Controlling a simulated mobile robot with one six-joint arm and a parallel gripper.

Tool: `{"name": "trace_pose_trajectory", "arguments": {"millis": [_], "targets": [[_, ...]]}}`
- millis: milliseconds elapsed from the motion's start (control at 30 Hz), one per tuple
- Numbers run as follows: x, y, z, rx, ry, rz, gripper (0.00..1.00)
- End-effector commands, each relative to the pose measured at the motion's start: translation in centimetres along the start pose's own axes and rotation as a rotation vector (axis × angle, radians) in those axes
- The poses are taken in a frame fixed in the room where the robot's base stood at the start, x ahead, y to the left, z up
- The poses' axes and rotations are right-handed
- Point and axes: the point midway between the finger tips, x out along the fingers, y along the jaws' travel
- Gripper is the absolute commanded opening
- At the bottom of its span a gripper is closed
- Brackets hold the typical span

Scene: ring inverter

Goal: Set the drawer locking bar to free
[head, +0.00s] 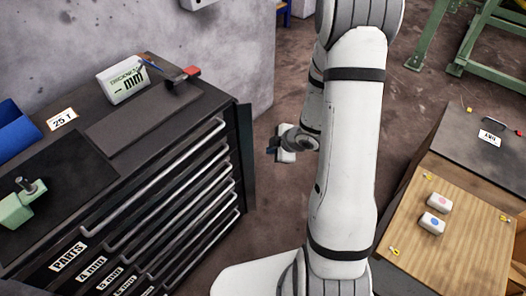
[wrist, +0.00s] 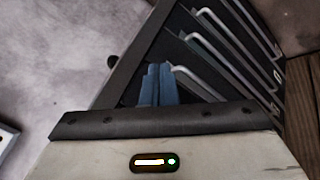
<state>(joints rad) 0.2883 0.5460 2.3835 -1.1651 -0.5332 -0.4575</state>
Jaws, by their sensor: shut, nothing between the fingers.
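A dark upright strip (head: 247,160), which looks like the locking bar, runs down the cabinet's right front edge. I cannot tell whether it overlaps the drawer fronts. My gripper (head: 272,148) is just right of this strip, apart from it in the picture. In the wrist view my blue fingers (wrist: 158,85) are together and empty, in front of the drawer handles (wrist: 220,40).
On the cabinet top are a thickness gauge box (head: 124,80), a red-handled tool (head: 184,77) and a green fixture (head: 20,203). A wooden board (head: 450,250) with two white button boxes lies at the right. Open floor (head: 270,210) lies between.

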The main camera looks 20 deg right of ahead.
Motion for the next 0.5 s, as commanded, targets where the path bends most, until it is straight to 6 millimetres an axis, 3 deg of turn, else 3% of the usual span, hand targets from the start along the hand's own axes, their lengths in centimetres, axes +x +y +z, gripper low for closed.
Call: {"name": "trace_pose_trajectory", "arguments": {"millis": [167,500], "targets": [[2.1,-0.2,0.0,-0.002,0.005,-0.002,0.00],[9.2,-0.1,0.1,0.002,0.001,-0.001,0.00]]}}
